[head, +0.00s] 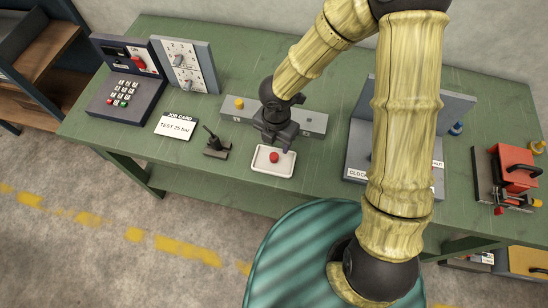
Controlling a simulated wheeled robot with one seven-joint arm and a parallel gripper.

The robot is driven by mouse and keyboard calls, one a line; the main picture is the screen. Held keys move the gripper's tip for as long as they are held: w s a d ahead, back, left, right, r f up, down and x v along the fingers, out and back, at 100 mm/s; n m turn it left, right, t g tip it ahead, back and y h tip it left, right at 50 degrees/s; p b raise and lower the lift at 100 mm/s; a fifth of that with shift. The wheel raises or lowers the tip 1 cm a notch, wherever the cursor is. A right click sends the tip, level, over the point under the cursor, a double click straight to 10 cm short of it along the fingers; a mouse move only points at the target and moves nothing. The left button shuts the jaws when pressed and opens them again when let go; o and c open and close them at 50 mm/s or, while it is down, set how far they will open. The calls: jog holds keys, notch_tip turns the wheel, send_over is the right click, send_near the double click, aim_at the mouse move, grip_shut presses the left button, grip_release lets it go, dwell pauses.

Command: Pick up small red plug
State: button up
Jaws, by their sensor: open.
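The small red plug (273,156) stands in a shallow white tray (259,168) near the front edge of the green table. My gripper (281,147) is above the back of the tray, close behind and over the plug. Its jaws are open and nothing shows between them. The fingertips are small and dark here, so I cannot tell the exact gap to the plug.
A grey block (314,122) with a yellow knob (239,103) lies behind my gripper. A small black lever device (214,146) and a job card (176,126) are left of the tray. A grey fixture (357,160) stands to the right, partly behind my arm. A red clamp device (513,168) is farther right.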

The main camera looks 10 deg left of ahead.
aim_at(274, 156)
notch_tip(274, 156, down, 2)
jog(key=shift+f, duration=0.15)
jog(key=f, duration=0.3)
jog(key=f+b, duration=0.1)
jog(key=f, duration=0.1)
jog(key=shift+s+a+f, duration=0.1)
jog(key=shift+a, duration=0.15)
dwell(0.5)
jog(key=c, duration=1.1)
